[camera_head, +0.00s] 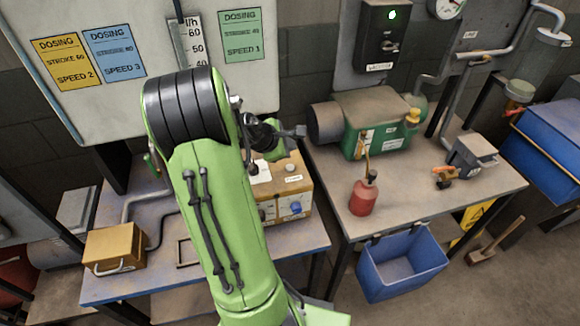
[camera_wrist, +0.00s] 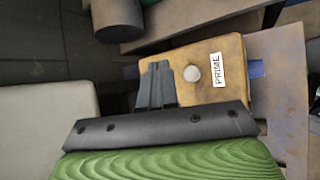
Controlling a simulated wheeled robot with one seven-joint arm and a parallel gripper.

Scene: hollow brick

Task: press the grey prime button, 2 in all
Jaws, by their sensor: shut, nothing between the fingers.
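The prime button is a pale grey round knob (camera_wrist: 192,73) on top of a tan-yellow box (camera_wrist: 232,95), beside a white label reading PRIME (camera_wrist: 215,69). In the head view a tan box (camera_head: 303,198) with dials on its front stands on the left bench, partly behind my arm. My gripper (camera_wrist: 157,68) is shut and empty, its fingers together. In the wrist view the fingertips lie just left of the button and do not cover it. The height between them cannot be told. In the head view my gripper (camera_head: 296,132) shows beyond my green arm, over the box's back part.
A green pump (camera_head: 375,125) with a dark motor and a red oil can (camera_head: 363,196) stand on the right bench. A small tan box (camera_head: 114,248) sits at the left bench's front. A blue bin (camera_head: 400,268) hangs below. Dosing cards (camera_head: 241,35) are on the panel behind.

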